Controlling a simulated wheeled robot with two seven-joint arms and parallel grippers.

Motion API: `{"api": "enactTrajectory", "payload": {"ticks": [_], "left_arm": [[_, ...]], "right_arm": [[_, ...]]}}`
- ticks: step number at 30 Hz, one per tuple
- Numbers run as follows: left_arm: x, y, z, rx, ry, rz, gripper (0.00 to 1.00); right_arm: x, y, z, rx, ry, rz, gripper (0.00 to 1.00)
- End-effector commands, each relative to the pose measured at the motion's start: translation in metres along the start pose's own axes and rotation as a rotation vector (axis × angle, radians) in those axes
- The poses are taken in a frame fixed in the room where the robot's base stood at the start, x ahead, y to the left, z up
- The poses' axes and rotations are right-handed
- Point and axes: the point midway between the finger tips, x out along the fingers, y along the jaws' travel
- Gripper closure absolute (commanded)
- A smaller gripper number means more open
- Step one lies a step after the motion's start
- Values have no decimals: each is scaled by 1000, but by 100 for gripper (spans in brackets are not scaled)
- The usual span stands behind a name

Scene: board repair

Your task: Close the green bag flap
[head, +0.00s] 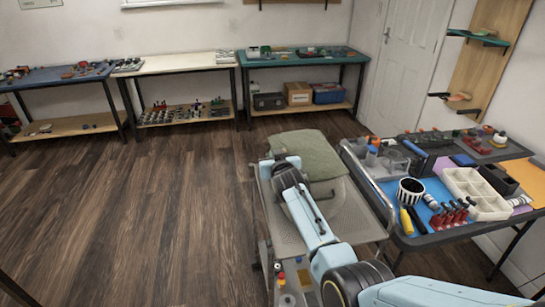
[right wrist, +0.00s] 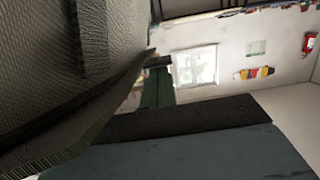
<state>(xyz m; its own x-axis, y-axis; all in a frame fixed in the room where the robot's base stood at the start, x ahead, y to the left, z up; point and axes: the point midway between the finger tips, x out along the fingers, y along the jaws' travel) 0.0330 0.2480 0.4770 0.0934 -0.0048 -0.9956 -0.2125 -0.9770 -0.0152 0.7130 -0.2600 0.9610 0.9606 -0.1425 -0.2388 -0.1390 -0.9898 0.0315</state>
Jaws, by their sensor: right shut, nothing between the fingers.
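The green bag's flap (head: 312,152) shows in the head view as a broad olive-green cloth panel at the back of the metal cart. It stands up from the bag and leans back. The paler bag body (head: 338,196) is below it, partly behind my right arm. My right gripper (head: 279,156) is at the flap's left edge, shut and empty; its fingertips are hard to make out, and I cannot tell whether they touch the cloth. In the right wrist view dark woven cloth (right wrist: 60,65) fills the left side, very close. My left gripper is not in view.
The perforated cart top (head: 352,222) is partly bare in front of the bag. A crowded worktable (head: 428,241) with a cup, tools and a white divided tray (head: 476,196) stands close on the right. The wooden floor (head: 150,215) to the left is clear.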

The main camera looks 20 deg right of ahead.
Motion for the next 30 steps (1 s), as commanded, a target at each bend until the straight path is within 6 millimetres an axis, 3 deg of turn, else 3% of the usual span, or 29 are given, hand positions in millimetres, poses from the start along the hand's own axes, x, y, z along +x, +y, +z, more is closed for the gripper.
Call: {"api": "enactTrajectory", "payload": {"ticks": [7, 17, 30], "left_arm": [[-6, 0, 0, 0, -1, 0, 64], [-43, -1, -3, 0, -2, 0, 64], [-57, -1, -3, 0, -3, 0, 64]], "right_arm": [[-2, -1, -3, 1, -7, -1, 100], [-13, 0, -44, -1, -2, -1, 100], [-75, 1, -39, 1, 0, -2, 100]]}}
